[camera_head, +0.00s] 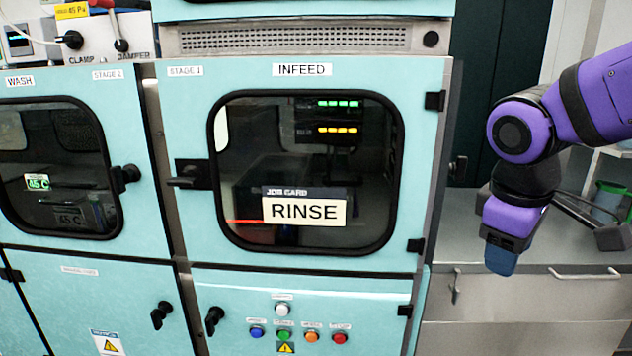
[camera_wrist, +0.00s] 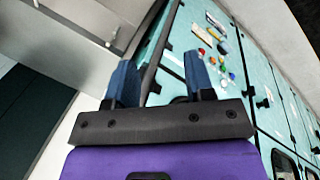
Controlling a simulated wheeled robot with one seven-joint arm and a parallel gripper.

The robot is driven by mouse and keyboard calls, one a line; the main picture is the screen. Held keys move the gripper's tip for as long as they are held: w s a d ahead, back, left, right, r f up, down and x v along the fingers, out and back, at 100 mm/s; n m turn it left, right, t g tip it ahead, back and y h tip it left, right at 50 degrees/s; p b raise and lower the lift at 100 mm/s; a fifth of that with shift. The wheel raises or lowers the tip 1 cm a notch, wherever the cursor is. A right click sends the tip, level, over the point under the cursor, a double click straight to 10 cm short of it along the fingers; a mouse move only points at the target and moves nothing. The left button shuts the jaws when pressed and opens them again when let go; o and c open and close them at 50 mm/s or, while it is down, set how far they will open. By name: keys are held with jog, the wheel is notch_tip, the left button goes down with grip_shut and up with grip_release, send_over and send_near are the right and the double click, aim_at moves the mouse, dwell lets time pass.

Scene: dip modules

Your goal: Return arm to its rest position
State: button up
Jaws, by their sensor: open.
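My gripper (camera_wrist: 158,82) shows in the wrist view with its two blue fingers apart and nothing between them. In the head view my purple arm hangs at the right, and my gripper (camera_head: 501,258) points down in front of the grey counter, to the right of the teal machine. Only one blue finger side shows clearly there. The gripper touches nothing that I can see.
The teal machine's INFEED door (camera_head: 305,255) is shut, with a RINSE card (camera_head: 304,211) on its window. Coloured buttons (camera_head: 284,336) sit below. The WASH door (camera_head: 62,230) at left looks shut. A grey counter (camera_head: 465,240) with a green container (camera_head: 608,200) stands at right.

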jog(key=s+d+r+m+t+y, duration=0.2)
jog(key=s+d+r+m+t, duration=0.1)
jog(key=s+m, duration=0.4)
jog(key=shift+s+d+r+m+t, duration=0.3)
jog(key=shift+s+d+r+m, duration=0.15)
jog(key=shift+s+r, duration=0.2)
dwell(0.4)
